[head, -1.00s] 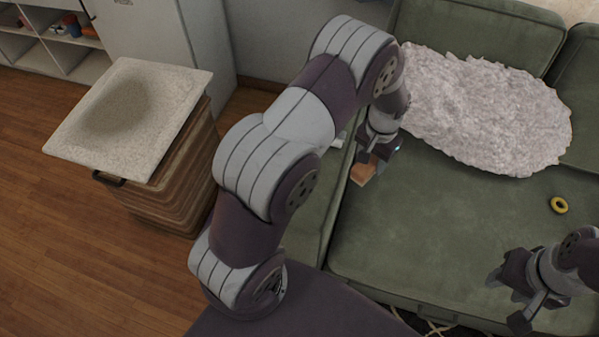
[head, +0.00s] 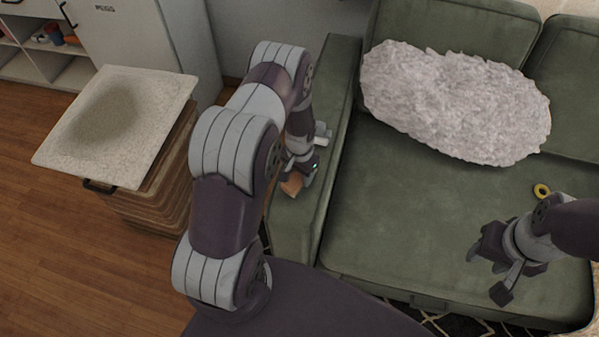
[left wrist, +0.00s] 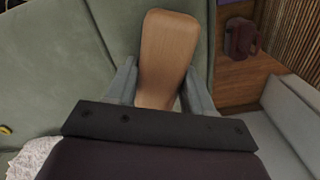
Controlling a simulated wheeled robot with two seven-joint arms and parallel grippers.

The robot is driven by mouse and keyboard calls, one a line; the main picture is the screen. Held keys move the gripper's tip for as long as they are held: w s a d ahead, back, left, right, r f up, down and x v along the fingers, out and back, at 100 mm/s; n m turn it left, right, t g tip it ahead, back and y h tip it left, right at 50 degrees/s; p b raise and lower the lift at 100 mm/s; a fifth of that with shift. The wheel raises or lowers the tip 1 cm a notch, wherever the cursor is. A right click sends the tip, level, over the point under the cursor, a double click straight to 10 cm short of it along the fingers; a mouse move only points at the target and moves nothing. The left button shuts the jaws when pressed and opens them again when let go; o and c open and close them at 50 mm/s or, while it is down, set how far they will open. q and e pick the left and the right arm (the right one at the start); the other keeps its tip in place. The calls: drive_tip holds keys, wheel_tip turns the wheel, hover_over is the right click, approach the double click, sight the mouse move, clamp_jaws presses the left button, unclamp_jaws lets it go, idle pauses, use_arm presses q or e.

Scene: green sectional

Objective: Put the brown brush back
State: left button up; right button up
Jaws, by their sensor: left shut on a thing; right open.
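The brown brush (head: 291,186) shows as a small wooden piece below my left gripper (head: 302,174) in the head view. In the left wrist view, its flat, rounded wooden body (left wrist: 166,52) stands out between the two fingers of my left gripper (left wrist: 162,88), which is shut on it. The brush is over the sofa's left armrest; I cannot tell whether it touches the armrest. Its bristles are not visible. My right gripper (head: 488,277) is open and empty above the front right of the sofa seat.
The green sofa (head: 400,220) carries a fluffy pale cushion (head: 455,105) and a yellow ring (head: 541,190). A small pale object (head: 322,130) is by the armrest (head: 312,215). The seat's middle is clear.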

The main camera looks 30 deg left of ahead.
use_arm(q)
drive_tip(key=shift+f, duration=0.1)
drive_tip(key=o, duration=0.9)
drive_tip(key=shift+o, duration=0.2)
wheel_tip(320, 180, up, 17)
drive_tip(key=s+d, duration=0.1)
drive_tip(key=d, duration=0.1)
drive_tip(key=s+d+r, duration=0.3)
drive_tip(key=s+r, duration=0.1)
drive_tip(key=s, duration=0.2)
drive_tip(key=s+d+r+n+t, duration=0.1)
drive_tip(key=s+d+r, duration=0.2)
drive_tip(key=s+r, duration=0.2)
drive_tip(key=shift+s+d+r+n, duration=0.2)
drive_tip(key=shift+s+n, duration=0.1)
drive_tip(key=shift+s, duration=0.45)
